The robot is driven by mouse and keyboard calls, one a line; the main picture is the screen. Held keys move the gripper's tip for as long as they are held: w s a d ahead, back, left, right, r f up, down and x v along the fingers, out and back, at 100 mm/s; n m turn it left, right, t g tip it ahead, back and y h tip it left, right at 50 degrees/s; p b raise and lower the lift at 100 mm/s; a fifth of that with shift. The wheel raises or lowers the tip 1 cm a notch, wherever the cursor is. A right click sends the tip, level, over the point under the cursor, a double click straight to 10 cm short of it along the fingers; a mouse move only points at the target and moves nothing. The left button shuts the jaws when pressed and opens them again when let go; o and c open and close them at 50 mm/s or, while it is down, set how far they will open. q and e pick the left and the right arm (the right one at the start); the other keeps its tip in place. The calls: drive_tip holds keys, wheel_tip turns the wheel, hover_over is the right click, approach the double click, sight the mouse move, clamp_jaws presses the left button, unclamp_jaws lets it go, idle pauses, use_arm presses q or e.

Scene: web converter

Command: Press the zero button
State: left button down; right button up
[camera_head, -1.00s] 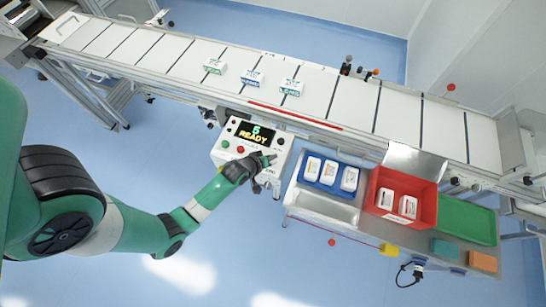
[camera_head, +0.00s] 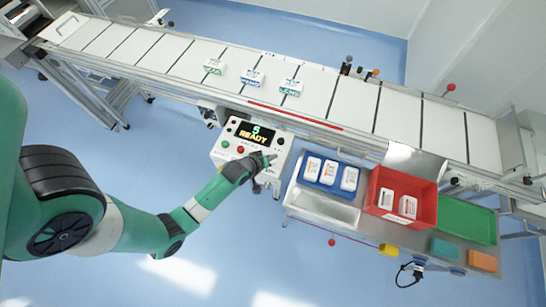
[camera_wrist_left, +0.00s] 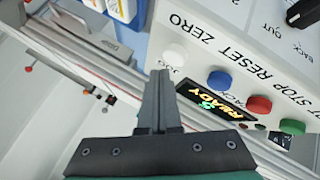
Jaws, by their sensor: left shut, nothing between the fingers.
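The white control box (camera_head: 225,158) stands in front of the conveyor, with a lit display (camera_head: 253,134) reading READY under a small digit. In the left wrist view its panel carries a green button (camera_wrist_left: 292,127), a red button (camera_wrist_left: 259,106), a blue button (camera_wrist_left: 219,82) and a white button (camera_wrist_left: 174,55). The printed word ZERO lies beside the white button. My left gripper (camera_head: 271,157) is shut and empty over the box's right part. In the wrist view its fingertips (camera_wrist_left: 160,74) are close to the white button; I cannot tell whether they touch.
The conveyor (camera_head: 160,50) runs behind the box and carries several labelled packs (camera_head: 252,77). To the right, a steel bench (camera_head: 325,208) holds a blue tray (camera_head: 312,182) of packs, a red bin (camera_head: 425,207) with packs and a green tray (camera_head: 468,223). A black selector knob (camera_wrist_left: 303,12) also sits on the panel.

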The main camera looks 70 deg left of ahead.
use_arm(q)
drive_tip(key=shift+f, duration=0.1)
drive_tip(key=shift+f, duration=0.35)
drive_tip(key=shift+f+b, duration=0.6)
drive_tip(key=shift+b, duration=0.15)
idle(0.7)
idle(0.4)
drive_tip(key=shift+r+p, duration=1.05)
drive_tip(key=shift+p, duration=0.05)
wheel_tip(320, 180, up, 5)
drive_tip(key=p, duration=0.5)
drive_tip(key=shift+r, duration=0.1)
